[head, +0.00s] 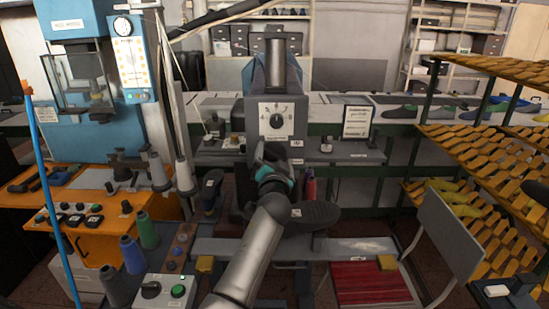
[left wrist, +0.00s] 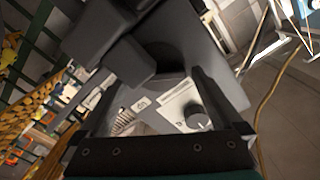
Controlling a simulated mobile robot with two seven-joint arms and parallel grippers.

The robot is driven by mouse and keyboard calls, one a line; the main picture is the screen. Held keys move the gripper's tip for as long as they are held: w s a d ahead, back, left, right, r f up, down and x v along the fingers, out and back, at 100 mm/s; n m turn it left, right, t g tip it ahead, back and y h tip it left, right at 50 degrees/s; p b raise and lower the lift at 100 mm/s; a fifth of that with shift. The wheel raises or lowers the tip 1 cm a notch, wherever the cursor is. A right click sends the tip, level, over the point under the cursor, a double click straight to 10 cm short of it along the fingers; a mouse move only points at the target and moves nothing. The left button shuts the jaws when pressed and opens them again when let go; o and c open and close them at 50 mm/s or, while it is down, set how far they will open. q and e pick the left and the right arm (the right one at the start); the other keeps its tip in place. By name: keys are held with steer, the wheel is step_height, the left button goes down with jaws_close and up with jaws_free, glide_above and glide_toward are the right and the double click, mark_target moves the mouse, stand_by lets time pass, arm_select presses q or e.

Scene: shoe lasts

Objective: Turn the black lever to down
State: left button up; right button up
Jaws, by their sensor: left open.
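A grey machine (head: 268,82) stands upright in the middle of the head view. A black knob (head: 277,121) sits on its white dial; a dark knob on a pale plate (left wrist: 198,122) shows in the left wrist view. My left gripper (head: 272,153) is open just below the dial, close to the machine's front. In the left wrist view, a dark block (left wrist: 118,45) lies in front of and above my left gripper (left wrist: 155,85). I cannot tell whether it is the black lever, or whether it touches the fingers. My right gripper is not in view.
A control box (head: 160,291) with a black knob and green button stands front left, near thread spools (head: 146,230). A grey bench (head: 215,248) with a black sole (head: 312,216) lies below the gripper.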

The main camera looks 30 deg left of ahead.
arm_select(q)
steer(key=b+v, duration=0.1)
steer(key=v, duration=1.4)
steer(key=shift+s+b, duration=0.15)
steer(key=shift+b, duration=0.15)
